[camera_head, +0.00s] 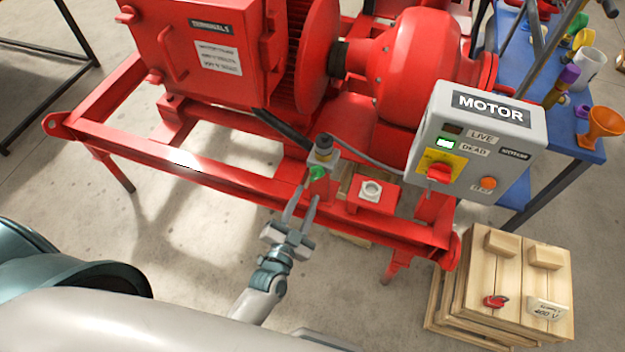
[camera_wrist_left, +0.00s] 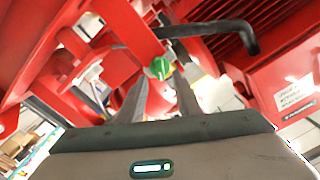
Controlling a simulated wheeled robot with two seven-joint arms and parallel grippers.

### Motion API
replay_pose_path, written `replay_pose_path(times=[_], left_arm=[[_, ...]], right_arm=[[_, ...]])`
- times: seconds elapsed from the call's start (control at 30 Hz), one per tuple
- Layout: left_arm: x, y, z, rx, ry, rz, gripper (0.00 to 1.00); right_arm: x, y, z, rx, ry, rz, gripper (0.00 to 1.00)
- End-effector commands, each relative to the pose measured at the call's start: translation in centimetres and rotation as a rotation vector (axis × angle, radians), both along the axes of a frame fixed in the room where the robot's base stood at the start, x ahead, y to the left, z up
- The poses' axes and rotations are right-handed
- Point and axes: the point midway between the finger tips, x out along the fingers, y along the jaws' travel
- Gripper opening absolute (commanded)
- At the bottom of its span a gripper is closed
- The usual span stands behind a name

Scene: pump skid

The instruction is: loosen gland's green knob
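The green knob (camera_head: 317,172) sits on the grey gland (camera_head: 324,151) at the front rail of the red skid, and a cable runs off from it. My left gripper (camera_head: 309,191) reaches up to the knob from below, its fingers spread apart. In the left wrist view the green knob (camera_wrist_left: 160,68) shows ahead, around the gap between the tips of my left gripper (camera_wrist_left: 162,78). The fingers look open, with nothing held. I cannot tell whether a fingertip touches the knob. My right gripper is out of view.
A grey MOTOR box (camera_head: 475,145) with a red switch stands right of the gland. The red skid frame (camera_head: 230,178) and a black hose (camera_head: 282,128) lie close by. A wooden crate (camera_head: 505,285) stands at the lower right. A blue table (camera_head: 590,135) is behind it.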

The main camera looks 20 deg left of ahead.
Motion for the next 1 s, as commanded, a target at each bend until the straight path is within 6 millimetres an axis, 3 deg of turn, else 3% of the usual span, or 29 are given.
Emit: replay_pose_path(times=[0.2,0.4,0.8,0.83,0.93,1.0], left_arm=[[3.6,-0.1,0.2,-0.001,-0.001,-0.001,0.31],[5.4,-0.2,0.1,0.0,-0.001,0.0,0.31],[5.9,-0.2,0.0,-0.001,0.0,0.0,0.31],[5.9,-0.2,0.0,-0.001,0.0,0.0,0.29],[5.9,-0.2,0.0,-0.001,0.0,0.0,0.05],[5.9,-0.2,0.0,-0.001,0.0,0.0,0.0]], right_arm=[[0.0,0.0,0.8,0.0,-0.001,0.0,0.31],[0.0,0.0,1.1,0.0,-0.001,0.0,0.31],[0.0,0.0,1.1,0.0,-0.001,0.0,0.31],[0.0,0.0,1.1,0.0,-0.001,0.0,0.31],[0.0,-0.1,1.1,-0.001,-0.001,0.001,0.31],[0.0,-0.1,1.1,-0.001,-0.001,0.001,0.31]])
